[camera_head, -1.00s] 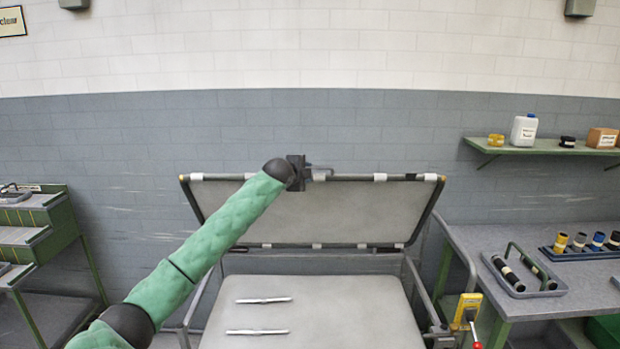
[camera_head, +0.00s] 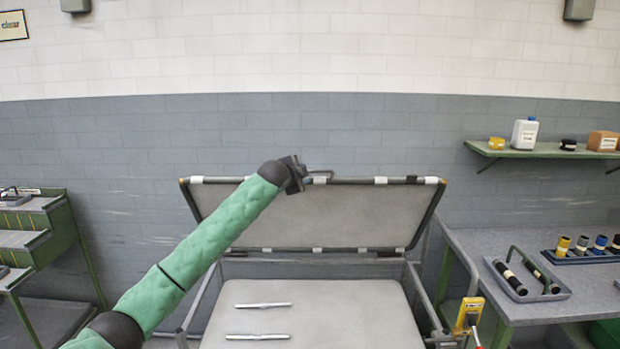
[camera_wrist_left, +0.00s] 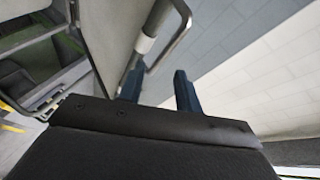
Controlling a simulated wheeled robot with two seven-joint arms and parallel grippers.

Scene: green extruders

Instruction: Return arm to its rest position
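My left arm reaches up from the lower left in the head view. Its dark left gripper (camera_head: 306,173) is at the top edge of the raised grey lid (camera_head: 330,215), beside a thin bent metal handle (camera_head: 322,176) there. In the left wrist view the two blue fingertips (camera_wrist_left: 160,90) are spread with nothing between them. The handle (camera_wrist_left: 172,35) shows just beyond them; I cannot tell whether a finger touches it. My right gripper is in neither view.
The open case (camera_head: 330,310) under the lid holds two metal rods (camera_head: 262,304). At right are a table (camera_head: 540,308) with a tray of black cylinders (camera_head: 527,278), a yellow device (camera_head: 467,315) and a wall shelf (camera_head: 540,147). A green stepped rack (camera_head: 40,235) stands at left.

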